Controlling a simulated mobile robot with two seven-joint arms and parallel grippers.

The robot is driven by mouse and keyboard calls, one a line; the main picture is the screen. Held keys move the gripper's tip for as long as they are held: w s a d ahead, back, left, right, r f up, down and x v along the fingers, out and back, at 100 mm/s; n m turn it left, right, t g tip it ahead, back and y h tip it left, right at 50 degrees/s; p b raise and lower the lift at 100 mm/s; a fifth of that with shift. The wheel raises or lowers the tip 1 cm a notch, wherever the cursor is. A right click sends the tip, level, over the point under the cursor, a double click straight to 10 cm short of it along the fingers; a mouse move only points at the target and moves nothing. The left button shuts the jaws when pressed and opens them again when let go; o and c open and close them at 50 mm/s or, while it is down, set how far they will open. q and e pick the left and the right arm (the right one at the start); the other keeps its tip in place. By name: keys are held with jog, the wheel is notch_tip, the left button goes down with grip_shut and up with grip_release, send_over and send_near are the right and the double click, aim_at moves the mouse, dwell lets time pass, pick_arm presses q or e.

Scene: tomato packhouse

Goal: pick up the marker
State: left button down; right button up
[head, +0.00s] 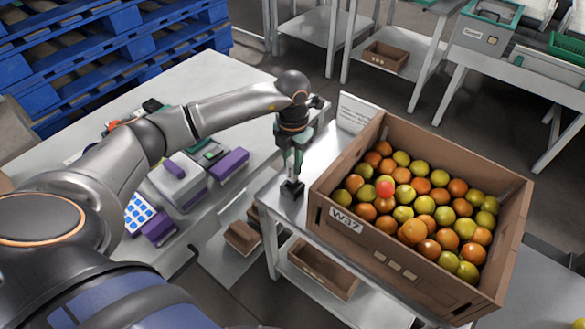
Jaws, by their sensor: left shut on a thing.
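My left gripper (292,160) reaches down from above at the centre of the head view, over the left corner of the small table (325,158). It is shut on a thin upright thing, which I take to be the marker; the fingers hide most of it. Directly under the fingertips is a small black block-shaped holder (292,190) at the table corner. I cannot tell whether the marker's lower end is still inside the holder. My right gripper is not in view.
A large cardboard box (335,222) of red, orange and green tomatoes stands close right of my left gripper. A white sign (357,110) stands behind. A bench (205,75) with purple-and-white devices lies left. Blue pallets (110,50) are stacked at the back left.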

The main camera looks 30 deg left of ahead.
pick_arm(q)
jog(key=s+d+r+p, duration=0.2)
jog(key=s+d+r, duration=0.2)
jog(key=r, duration=0.3)
jog(key=s+d+r+p, duration=0.1)
jog(key=s+d+r, duration=0.4)
jog(key=s+r, duration=0.1)
jog(key=shift+s+r+p, duration=0.35)
jog(key=shift+r+p, duration=0.05)
jog(key=shift+r, duration=0.5)
